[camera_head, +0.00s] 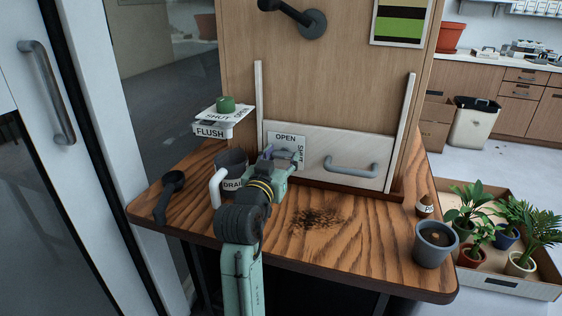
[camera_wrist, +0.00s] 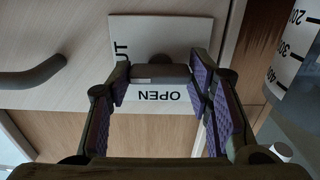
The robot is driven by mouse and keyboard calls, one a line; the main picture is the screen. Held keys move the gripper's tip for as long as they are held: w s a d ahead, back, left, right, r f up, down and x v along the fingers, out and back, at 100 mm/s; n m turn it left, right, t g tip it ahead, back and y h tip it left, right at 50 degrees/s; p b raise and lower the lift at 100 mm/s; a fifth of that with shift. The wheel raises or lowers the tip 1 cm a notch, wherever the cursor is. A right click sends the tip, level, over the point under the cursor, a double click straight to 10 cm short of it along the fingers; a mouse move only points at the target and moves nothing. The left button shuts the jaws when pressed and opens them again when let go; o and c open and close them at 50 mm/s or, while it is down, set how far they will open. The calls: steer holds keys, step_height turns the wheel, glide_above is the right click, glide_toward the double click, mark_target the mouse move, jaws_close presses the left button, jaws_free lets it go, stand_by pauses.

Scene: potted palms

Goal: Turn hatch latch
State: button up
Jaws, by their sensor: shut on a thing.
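A pale hatch panel (camera_head: 325,147) is at the foot of a wooden cabinet, between two upright rails. A grey bar handle (camera_head: 350,168) is on its right part. A white plate (camera_head: 286,138) marked OPEN and SHUT is at its left. My gripper (camera_head: 284,158) is at this plate and hides most of the latch in the head view. In the wrist view, upside down, the grey latch (camera_wrist: 162,72) lies between the purple-padded fingers (camera_wrist: 160,80), in front of the plate (camera_wrist: 165,35). The gripper is shut on the latch. I cannot tell which word the latch points to.
Dark soil (camera_head: 316,218) is spilled on the wooden table (camera_head: 340,240). A grey pot (camera_head: 435,243) stands at the right corner. A FLUSH box (camera_head: 224,117) sits above left.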

stand_by(0.6)
steer(key=o, duration=1.1)
steer(key=shift+o, duration=0.2)
steer(key=v, duration=1.2)
